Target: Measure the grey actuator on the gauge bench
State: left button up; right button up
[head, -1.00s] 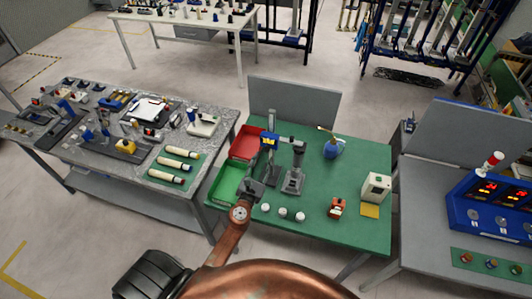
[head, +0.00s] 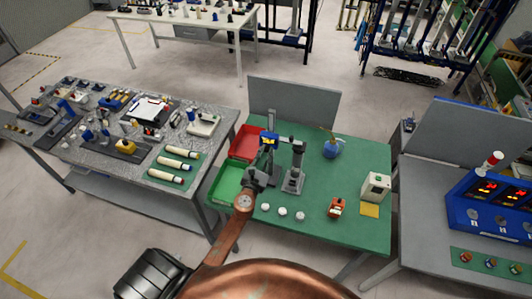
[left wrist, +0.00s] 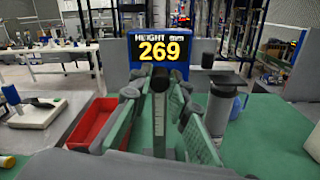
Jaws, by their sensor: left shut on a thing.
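The grey actuator (head: 293,178) stands upright on the green bench mat, right of the height gauge (head: 271,122). It also shows in the left wrist view (left wrist: 217,112), with a dark flat piece at its top; I cannot tell whether that piece touches it. The gauge display (left wrist: 159,49) reads 269 mm. My left gripper (head: 259,177) is in front of the gauge, below the display, left of and apart from the actuator. Its fingers (left wrist: 160,128) are shut on a dark upright part that looks like the gauge's; the grip is partly hidden. My right gripper is out of view.
A red bin (head: 246,143) and a green bin (head: 225,183) sit left of the gauge. Several white knobs (head: 283,211) line the front. A blue jug (head: 331,149), an orange device (head: 337,208) and a cream box (head: 376,187) stand to the right.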

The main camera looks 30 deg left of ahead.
pick_arm(q)
grip_shut()
jog(key=shift+f, duration=0.3)
jog(key=o, duration=0.6)
grip_release()
jog(key=shift+o, duration=0.2)
jog(key=v, duration=1.2)
